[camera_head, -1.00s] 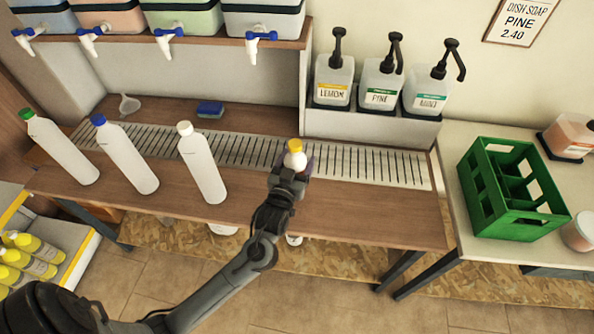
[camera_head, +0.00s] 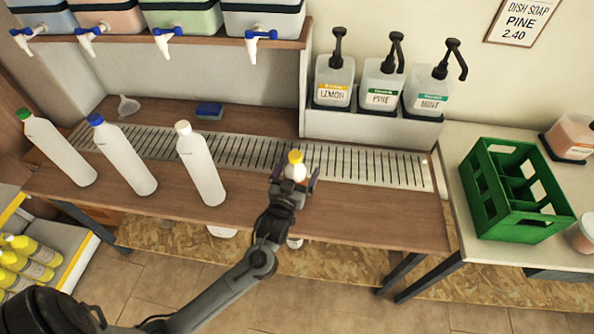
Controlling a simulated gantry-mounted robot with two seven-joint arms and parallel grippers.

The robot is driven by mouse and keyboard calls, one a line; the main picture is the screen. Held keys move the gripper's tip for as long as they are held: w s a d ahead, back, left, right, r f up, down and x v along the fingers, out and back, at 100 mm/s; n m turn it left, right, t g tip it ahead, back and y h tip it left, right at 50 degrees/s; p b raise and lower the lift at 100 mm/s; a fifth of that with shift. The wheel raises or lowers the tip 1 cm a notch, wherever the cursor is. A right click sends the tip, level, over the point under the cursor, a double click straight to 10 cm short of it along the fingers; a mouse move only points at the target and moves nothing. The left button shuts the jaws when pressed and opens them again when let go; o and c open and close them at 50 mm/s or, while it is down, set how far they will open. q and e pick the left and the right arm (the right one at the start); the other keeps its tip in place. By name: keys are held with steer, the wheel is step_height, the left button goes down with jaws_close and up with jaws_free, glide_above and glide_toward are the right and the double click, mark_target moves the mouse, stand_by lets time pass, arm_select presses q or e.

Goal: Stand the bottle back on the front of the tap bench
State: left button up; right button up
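The white bottle with a yellow cap (camera_head: 295,157) is upright at the front part of the tap bench (camera_head: 370,215), right of the other bottles. My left gripper (camera_head: 295,181) is around it from the front, with its fingers spread and a gap showing on each side. The gripper and wrist hide the bottle's lower body and base, so its contact with the bench is not visible. My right gripper is not in view.
White bottles with green (camera_head: 62,150), blue (camera_head: 125,158) and white (camera_head: 203,168) caps stand to the left. A slotted drain strip (camera_head: 375,166) runs behind. Pump dispensers (camera_head: 380,85) stand at the back; a green crate (camera_head: 510,190) is right. The bench's front right is clear.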

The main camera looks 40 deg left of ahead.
arm_select(q)
steer(key=shift+r, duration=0.15)
steer(key=shift+s+d, duration=0.1)
steer(key=shift+s, duration=0.1)
steer(key=s+d+f+m+g+h, duration=0.2)
steer(key=s+d+g, duration=0.2)
steer(key=s, duration=0.5)
steer(key=s+d+f+m+g+h+p, duration=0.1)
steer(key=s+d+g, duration=0.3)
steer(key=s, duration=0.5)
steer(key=s+d+f+m+g+h+p, duration=0.1)
steer(key=s+d+f+m+g+h, duration=0.2)
steer(key=s, duration=0.6)
steer(key=shift+s+d+f+g+h, duration=0.15)
steer(key=shift+d+f+g+h, duration=0.15)
steer(key=shift+d+g+h, duration=0.5)
steer(key=shift+a+r+y, duration=0.15)
steer(key=shift+a+y, duration=0.1)
steer(key=shift+y, duration=0.05)
step_height(320, 180, up, 40)
steer(key=p, duration=4)
